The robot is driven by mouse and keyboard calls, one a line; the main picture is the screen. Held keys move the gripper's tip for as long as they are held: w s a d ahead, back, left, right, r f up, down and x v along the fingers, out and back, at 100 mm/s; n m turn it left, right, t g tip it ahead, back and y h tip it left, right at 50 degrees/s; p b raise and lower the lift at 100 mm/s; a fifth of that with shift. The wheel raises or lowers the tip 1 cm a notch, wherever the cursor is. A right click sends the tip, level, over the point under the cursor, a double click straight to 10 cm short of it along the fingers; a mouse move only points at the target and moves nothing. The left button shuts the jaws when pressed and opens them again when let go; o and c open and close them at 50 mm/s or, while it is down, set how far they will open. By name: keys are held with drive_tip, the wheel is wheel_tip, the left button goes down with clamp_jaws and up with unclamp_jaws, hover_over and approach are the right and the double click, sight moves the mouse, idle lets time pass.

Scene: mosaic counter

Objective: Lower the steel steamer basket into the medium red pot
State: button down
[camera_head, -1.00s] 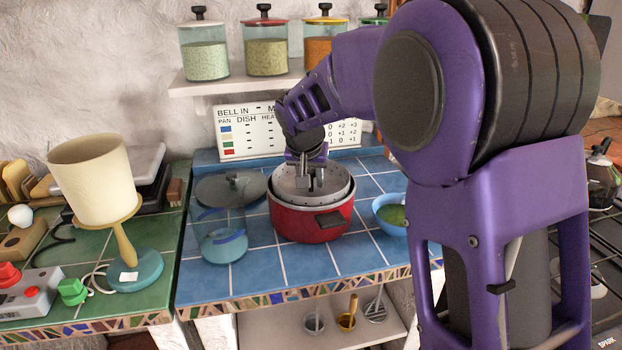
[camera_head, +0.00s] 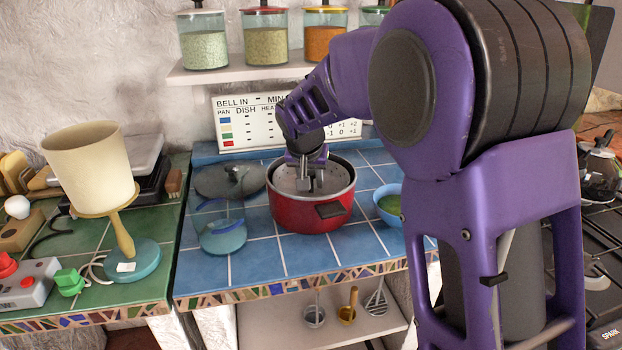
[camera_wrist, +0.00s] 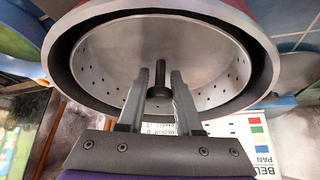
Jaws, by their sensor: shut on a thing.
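The medium red pot (camera_head: 292,214) stands on the blue tiled counter, its dark handle facing front. The steel steamer basket (camera_head: 285,178) sits inside the pot, its rim down below the pot's rim. My gripper (camera_head: 311,185) reaches down into the basket from above. In the wrist view, the fingers (camera_wrist: 158,82) are shut on the basket's dark central post (camera_wrist: 159,72). The basket's perforated wall (camera_wrist: 105,52) lies inside the pot's rim (camera_wrist: 265,75), with a dark gap between them. Whether the basket touches the pot's bottom is hidden.
A dark round lid (camera_head: 213,181) and a blue-rimmed glass vessel (camera_head: 222,235) stand left of the pot. A blue bowl (camera_head: 384,212) with green contents is close on its right. A shelf (camera_head: 240,72) with jars is above. A cream lamp-like stand (camera_head: 90,170) is farther left.

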drive_tip(key=shift+f, duration=0.1)
idle(0.3)
drive_tip(key=shift+f, duration=0.3)
unclamp_jaws()
idle(0.6)
drive_tip(key=shift+r+p, duration=3.25)
drive_tip(key=shift+r, duration=1.75)
drive_tip(key=shift+s, duration=0.15)
